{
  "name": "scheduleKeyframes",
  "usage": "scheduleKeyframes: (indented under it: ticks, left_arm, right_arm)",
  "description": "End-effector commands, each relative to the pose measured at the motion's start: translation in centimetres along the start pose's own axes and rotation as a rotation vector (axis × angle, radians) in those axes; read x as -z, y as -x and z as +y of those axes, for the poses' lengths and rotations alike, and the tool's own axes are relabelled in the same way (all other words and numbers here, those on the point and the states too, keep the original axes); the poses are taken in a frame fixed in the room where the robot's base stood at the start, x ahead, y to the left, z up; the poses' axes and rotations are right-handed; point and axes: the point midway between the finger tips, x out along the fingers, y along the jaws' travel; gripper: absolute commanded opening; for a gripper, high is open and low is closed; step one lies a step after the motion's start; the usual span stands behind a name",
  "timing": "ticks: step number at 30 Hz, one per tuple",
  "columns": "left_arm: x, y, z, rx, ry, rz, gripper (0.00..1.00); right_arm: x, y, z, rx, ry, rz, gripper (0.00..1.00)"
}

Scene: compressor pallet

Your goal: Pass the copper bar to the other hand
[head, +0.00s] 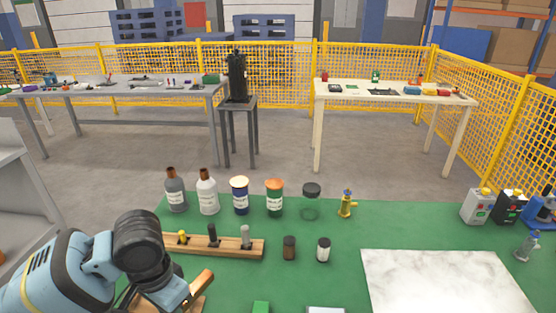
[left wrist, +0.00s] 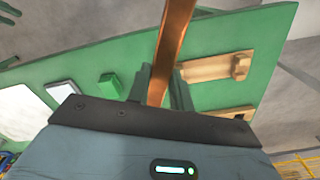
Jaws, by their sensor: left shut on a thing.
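The copper bar (left wrist: 172,40) is between the two fingers of my left gripper (left wrist: 160,84) in the left wrist view. The gripper is shut on it, and the bar runs up out of the top of that view. In the head view the bar (head: 201,284) shows as a short orange-brown piece at lower left, beside my left gripper (head: 184,300). Its lower part is hidden there by the gripper and wrist. The bar is tilted over the green table. My right gripper is in neither view.
The green table (head: 215,280) holds a wooden rack (head: 222,250) with pegs, a marble slab (head: 440,280), a green block (head: 261,307) and two small jars. Bottles and tubs (head: 208,195) line its back edge.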

Motion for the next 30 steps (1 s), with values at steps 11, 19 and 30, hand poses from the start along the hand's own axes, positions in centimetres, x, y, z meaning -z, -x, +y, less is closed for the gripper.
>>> scheduleKeyframes:
  ticks: [11, 19, 30]
  left_arm:
    - [-0.5, 2.6, -0.6, 0.003, 0.449, 0.003, 0.0]
    - [-0.6, 3.0, -0.7, 0.004, 0.522, 0.003, 0.0]
    - [-0.1, 3.2, -0.4, 0.003, 0.49, 0.004, 0.0]
  right_arm:
    - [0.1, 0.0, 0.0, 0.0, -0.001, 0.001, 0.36]
    - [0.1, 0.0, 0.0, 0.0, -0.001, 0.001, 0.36]
    - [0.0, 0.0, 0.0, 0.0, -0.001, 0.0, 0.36]
